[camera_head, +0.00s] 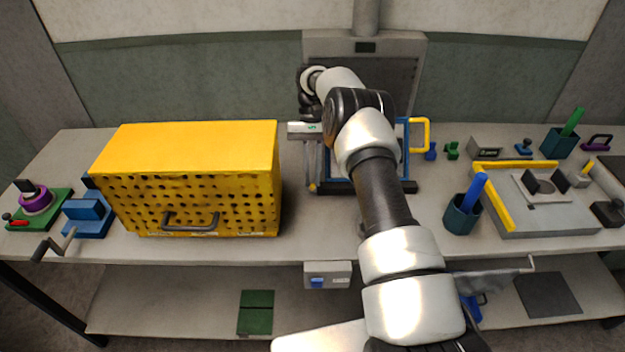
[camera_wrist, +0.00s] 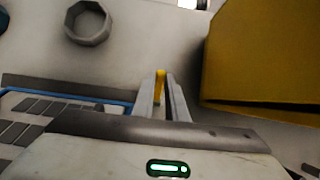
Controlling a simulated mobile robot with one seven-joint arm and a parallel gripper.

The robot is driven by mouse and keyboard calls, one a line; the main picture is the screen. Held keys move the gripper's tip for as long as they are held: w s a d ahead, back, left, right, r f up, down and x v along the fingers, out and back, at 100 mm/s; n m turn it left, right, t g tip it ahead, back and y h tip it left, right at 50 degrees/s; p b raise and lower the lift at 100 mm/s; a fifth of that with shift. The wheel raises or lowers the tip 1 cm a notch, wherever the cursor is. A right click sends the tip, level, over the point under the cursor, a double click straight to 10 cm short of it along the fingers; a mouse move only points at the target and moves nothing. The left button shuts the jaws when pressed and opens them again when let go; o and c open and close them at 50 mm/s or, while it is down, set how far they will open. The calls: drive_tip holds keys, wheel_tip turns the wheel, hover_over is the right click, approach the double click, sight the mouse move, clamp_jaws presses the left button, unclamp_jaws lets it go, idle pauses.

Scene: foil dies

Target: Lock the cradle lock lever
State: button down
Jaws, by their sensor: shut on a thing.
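My gripper (camera_head: 312,184) points down between the yellow box and the blue-framed cradle (camera_head: 408,150). Its fingers (camera_wrist: 161,95) are shut on a small yellow piece (camera_wrist: 160,80), which looks like the tip of the lock lever. In the head view a bit of this yellow piece (camera_head: 313,187) shows at the fingertips, beside the left end of the cradle's dark base (camera_head: 400,187). The rest of the lever is hidden, so its angle cannot be told. My arm covers most of the cradle. A yellow handle (camera_head: 427,134) stands at the cradle's right side.
The large yellow perforated box (camera_head: 190,180) stands close to the left of my gripper. A teal cup (camera_head: 460,215) with a blue stick and a grey tray (camera_head: 540,220) with yellow edges lie to the right.

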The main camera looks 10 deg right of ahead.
drive_tip(key=shift+w+g, duration=0.15)
drive_tip(key=shift+g, duration=0.15)
idle(0.5)
drive_tip(key=c, duration=1.8)
unclamp_jaws()
drive_tip(key=shift+o, duration=0.2)
wheel_tip(320, 180, up, 10)
